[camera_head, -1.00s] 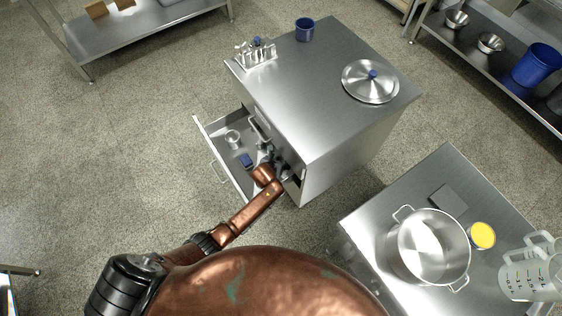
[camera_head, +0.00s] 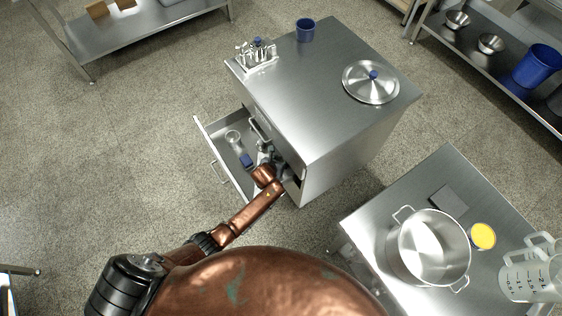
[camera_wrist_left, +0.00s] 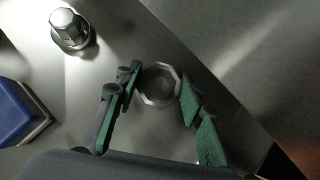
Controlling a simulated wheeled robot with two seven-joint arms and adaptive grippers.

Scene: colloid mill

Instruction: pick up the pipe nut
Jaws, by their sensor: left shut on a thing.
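The pipe nut (camera_wrist_left: 160,100) is a grey metal ring with a faceted outline. In the left wrist view it sits between the green-padded fingers of my left gripper (camera_wrist_left: 161,80), which is shut on it. The nut is at or just above the drawer floor; I cannot tell whether it touches. In the head view my left gripper (camera_head: 267,156) reaches into the open drawer (camera_head: 207,136) of the steel cabinet, and the nut is hidden there. My right gripper is not in view.
A metal hex-topped fitting (camera_wrist_left: 70,31) and a blue-and-grey object (camera_wrist_left: 20,113) lie near the nut in the drawer. The cabinet top (camera_head: 310,80) overhangs the drawer's inner end. A steel table (camera_head: 360,225) with a pot stands at the right.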

